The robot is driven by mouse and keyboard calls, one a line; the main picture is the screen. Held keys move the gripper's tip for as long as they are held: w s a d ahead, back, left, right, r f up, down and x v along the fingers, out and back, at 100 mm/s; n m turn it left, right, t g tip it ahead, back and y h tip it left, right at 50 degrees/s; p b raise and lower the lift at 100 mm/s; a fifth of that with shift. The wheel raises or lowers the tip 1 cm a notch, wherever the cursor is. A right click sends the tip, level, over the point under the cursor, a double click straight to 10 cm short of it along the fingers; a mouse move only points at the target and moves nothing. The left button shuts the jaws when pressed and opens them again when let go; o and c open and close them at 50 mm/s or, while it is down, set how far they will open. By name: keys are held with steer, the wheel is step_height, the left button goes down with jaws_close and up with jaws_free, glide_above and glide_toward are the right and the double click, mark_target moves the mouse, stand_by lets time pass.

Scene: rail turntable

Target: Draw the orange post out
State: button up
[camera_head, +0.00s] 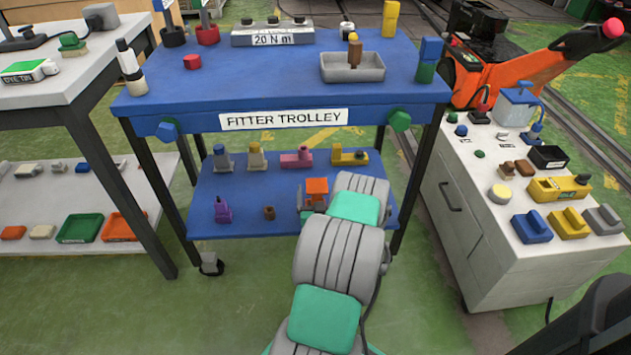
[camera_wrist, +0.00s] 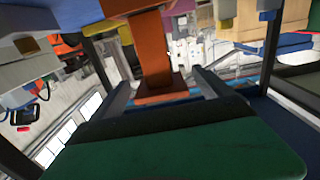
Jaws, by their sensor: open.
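The orange post (camera_head: 316,186) stands on the lower blue shelf of the fitter trolley, just left of my forearm. In the wrist view the orange post (camera_wrist: 152,48) shows as a tall block with a wider flat end, in an upside-down looking picture. My gripper (camera_wrist: 162,87) is open. Its two grey fingers lie one on each side of the post's wider end, with gaps visible, and I see no contact. In the head view my arm hides most of the gripper and part of what is around the post.
The lower shelf (camera_head: 255,222) also holds a purple piece (camera_head: 222,210), a brown piece (camera_head: 269,212), a pink piece (camera_head: 297,157) and a yellow piece (camera_head: 349,156). The blue trolley top (camera_head: 240,88) overhangs the shelf. Black trolley legs (camera_head: 148,200) stand at the sides.

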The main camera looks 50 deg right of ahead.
mark_target(315, 179)
steer(key=shift+r+p+x, duration=0.15)
steer(key=shift+x, duration=1)
steer(key=shift+r+p+x, duration=0.15)
steer(key=shift+x, duration=0.95)
steer(key=shift+w+a, duration=0.1)
steer(key=shift+w, duration=0.05)
steer(key=shift+c, duration=0.2)
jaws_close()
steer(key=c, duration=0.6)
jaws_free()
steer(key=shift+c, duration=0.2)
steer(key=c, duration=0.9)
steer(key=shift+r, duration=0.2)
steer(key=shift+c, duration=0.3)
